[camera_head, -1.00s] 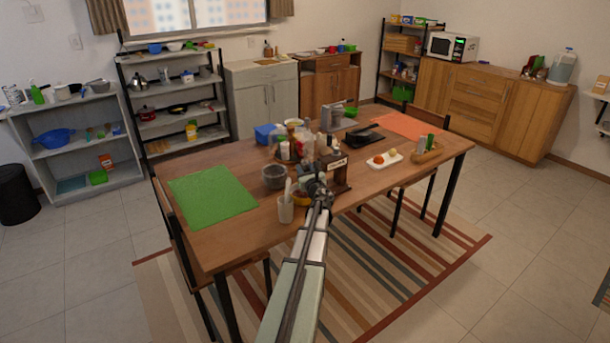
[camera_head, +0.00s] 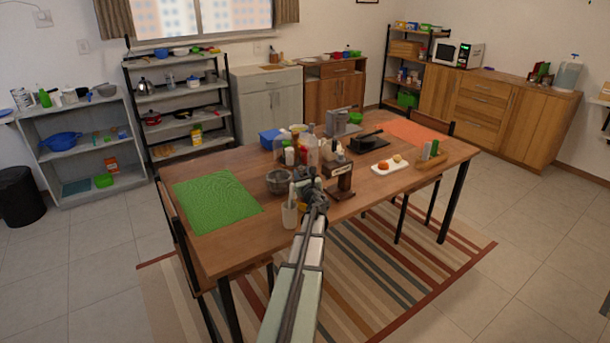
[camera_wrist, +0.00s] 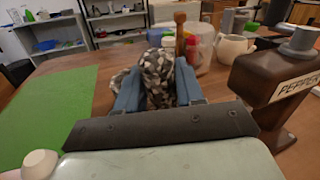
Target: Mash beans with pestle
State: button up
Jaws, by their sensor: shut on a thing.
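A grey bowl, apparently the mortar (camera_head: 279,182), stands on the table just left of and beyond my gripper. In the wrist view a mottled stone edge shows behind the left finger, mostly hidden; I cannot tell whether it is the mortar. I cannot make out any beans.
A brown pepper dispenser (camera_head: 341,178) is close on the right, with bottles and jars behind. The green mat (camera_head: 216,200) leaves free room at the left. A white tray (camera_head: 391,167) holds small items farther right.

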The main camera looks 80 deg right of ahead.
jog(key=shift+f, duration=2.3)
jog(key=shift+r, duration=2.3)
jog(key=shift+s+a, duration=0.1)
jog(key=shift+s+a, duration=0.9)
jog(key=shift+s, duration=0.05)
jog(key=shift+f, duration=0.1)
